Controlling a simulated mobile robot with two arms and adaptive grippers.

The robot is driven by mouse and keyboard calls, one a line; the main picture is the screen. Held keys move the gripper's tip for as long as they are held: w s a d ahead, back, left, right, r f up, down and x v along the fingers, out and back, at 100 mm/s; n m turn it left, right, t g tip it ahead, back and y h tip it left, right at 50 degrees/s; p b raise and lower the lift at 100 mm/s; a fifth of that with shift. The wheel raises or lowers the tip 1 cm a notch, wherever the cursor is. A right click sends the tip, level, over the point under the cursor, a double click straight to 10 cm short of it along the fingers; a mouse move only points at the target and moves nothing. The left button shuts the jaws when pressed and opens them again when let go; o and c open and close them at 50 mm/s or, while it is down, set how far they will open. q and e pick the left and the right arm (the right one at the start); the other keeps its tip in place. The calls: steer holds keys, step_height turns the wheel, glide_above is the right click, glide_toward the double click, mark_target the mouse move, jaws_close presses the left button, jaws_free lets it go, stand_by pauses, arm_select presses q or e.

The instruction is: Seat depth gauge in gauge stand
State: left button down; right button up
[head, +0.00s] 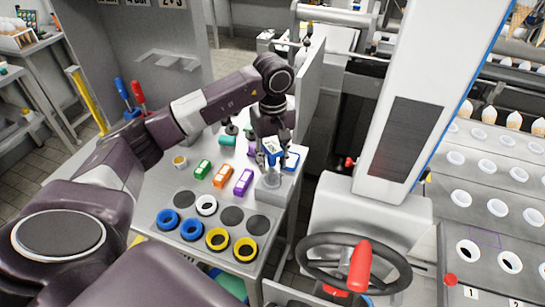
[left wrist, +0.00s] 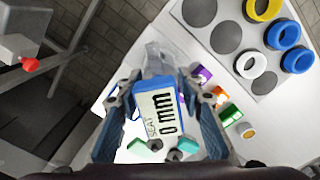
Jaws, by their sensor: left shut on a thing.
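The depth gauge (head: 272,147) is a blue-framed device with a pale display. In the left wrist view its display (left wrist: 160,113) shows "0 mm" and "SEAT". My left gripper (head: 271,145) is shut on the gauge, with a finger on each side of it in the left wrist view (left wrist: 158,92). The gauge stand (head: 274,194) is a grey block at the table's right side, directly below the gauge. A pale, clear-looking part shows between gauge and block. I cannot tell whether the gauge rests fully in the stand. My right gripper is not in view.
Green (head: 203,169), orange (head: 223,176) and purple (head: 243,181) blocks lie left of the stand. A grey board (head: 185,202) with blue, white and yellow rings is nearer. A small cup (head: 180,161) stands further left. A steering wheel (head: 353,262) is at the front right.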

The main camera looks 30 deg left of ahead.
arm_select(q)
steer(key=shift+f, duration=0.8)
steer(key=shift+f+b, duration=0.95)
steer(key=shift+f, duration=0.3)
steer(key=shift+b, duration=0.3)
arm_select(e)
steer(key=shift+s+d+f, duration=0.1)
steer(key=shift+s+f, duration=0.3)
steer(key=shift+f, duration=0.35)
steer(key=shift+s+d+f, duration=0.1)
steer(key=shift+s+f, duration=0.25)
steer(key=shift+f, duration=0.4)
arm_select(q)
steer(key=c, duration=1.2)
jaws_free()
steer(key=shift+c, duration=0.2)
